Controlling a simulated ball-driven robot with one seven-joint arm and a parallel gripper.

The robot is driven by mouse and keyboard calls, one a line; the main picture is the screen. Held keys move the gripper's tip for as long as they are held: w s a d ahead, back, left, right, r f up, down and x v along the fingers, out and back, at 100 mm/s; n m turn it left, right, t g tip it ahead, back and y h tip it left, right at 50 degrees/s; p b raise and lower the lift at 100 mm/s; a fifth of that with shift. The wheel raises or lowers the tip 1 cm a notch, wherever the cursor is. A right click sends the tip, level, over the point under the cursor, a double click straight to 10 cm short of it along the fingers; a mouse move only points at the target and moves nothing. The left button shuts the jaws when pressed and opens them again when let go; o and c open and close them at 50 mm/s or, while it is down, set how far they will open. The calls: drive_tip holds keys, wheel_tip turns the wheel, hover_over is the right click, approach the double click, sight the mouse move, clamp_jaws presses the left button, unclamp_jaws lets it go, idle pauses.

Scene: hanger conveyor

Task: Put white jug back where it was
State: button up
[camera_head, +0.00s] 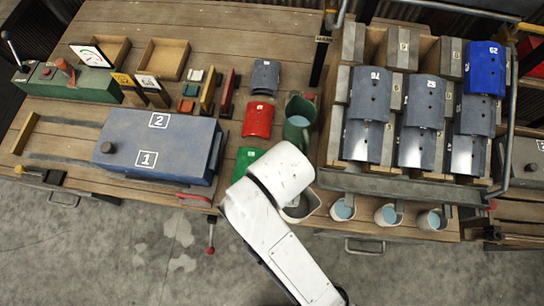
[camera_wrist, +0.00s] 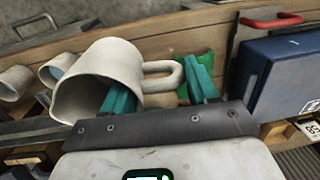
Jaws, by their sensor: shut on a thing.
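The white jug (camera_wrist: 110,62) fills the left middle of the wrist view, its mouth toward the lower left and its loop handle pointing right. My gripper (camera_wrist: 162,92) has teal fingers, one at the jug's mouth and one beyond the handle. It is shut on the jug, with the wall and handle between the fingers. In the head view the jug (camera_head: 304,208) shows only partly, at the table's front edge beside my white arm. The arm hides the rest of it and my fingers there.
Three small cups (camera_head: 342,210) stand in a row to the right along the front edge, below the rack (camera_head: 395,184) of numbered plates. A green jug (camera_head: 297,131) stands behind my arm. The blue box (camera_head: 125,135) is on the left, with a red handle (camera_wrist: 271,23) near it.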

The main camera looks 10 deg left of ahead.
drive_tip(key=w+f+b, duration=0.2)
drive_tip(key=f, duration=0.1)
drive_tip(key=w+f+b, duration=0.2)
drive_tip(key=f, duration=0.1)
drive_tip(key=w+f+b, duration=0.1)
drive_tip(key=w+f, duration=0.2)
drive_tip(key=shift+a+b, duration=0.4)
drive_tip(key=shift+w+f, duration=0.1)
drive_tip(key=shift+f, duration=0.4)
drive_tip(key=shift+f, duration=0.15)
drive_tip(key=o, duration=1.4)
drive_tip(key=shift+d+r+p, duration=0.15)
drive_tip(key=shift+r+p, duration=1.2)
drive_tip(key=shift+r, duration=0.7)
drive_tip(key=shift+d+r+p, duration=0.15)
drive_tip(key=shift+r+p, duration=1.15)
drive_tip(key=shift+r, duration=0.75)
drive_tip(key=shift+d+r+p, duration=0.15)
drive_tip(key=shift+r+p, duration=1.2)
drive_tip(key=shift+r, duration=0.7)
